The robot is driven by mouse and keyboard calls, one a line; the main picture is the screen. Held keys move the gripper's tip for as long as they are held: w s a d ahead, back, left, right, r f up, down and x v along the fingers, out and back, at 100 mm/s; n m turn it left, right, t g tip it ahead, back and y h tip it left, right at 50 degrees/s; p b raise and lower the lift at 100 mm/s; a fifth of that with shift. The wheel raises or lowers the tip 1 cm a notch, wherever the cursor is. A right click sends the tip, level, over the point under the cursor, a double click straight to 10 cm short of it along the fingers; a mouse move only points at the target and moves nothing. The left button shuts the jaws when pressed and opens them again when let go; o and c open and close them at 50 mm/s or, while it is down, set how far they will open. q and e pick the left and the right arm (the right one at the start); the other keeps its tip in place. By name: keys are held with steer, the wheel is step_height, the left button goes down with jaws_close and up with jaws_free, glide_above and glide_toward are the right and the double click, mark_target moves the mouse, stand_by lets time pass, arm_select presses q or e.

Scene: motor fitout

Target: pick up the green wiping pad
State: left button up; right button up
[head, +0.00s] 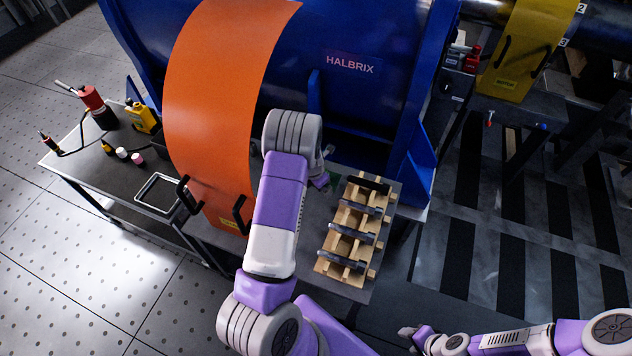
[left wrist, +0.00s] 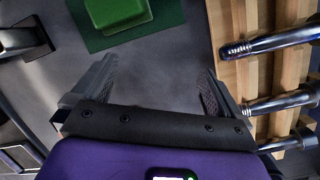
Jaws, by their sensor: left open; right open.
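The green wiping pad (left wrist: 115,12) is a raised green block at the top of the left wrist view, cut off by the frame edge. It sits on a flat dark green mat (left wrist: 167,38). My right gripper (head: 408,334) is open, low in the head view, away from the bench and far from the pad.
A wooden rack (head: 333,243) with several metal bolts stands close on the right of my left gripper. A blue motor housing (head: 365,105) and an orange curved cover (head: 215,90) stand behind. A side table (head: 95,165) holds a tray frame (head: 160,193) and bottles.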

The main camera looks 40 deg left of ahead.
arm_select(q)
steer(key=w+a+r+n+t+b, duration=0.1)
steer(key=w+a+n+b, duration=0.1)
steer(key=w+a+n, duration=0.3)
steer(key=shift+y, duration=0.4)
steer(key=b+x, duration=0.3)
steer(key=x, duration=0.3)
steer(key=shift+a+f, duration=0.2)
steer(key=shift+f, duration=0.15)
arm_select(e)
step_height(320, 180, down, 6)
steer(key=shift+a, duration=0.15)
arm_select(q)
steer(key=shift+c, duration=0.2)
steer(key=c, duration=1)
arm_select(e)
steer(key=shift+w, duration=0.1)
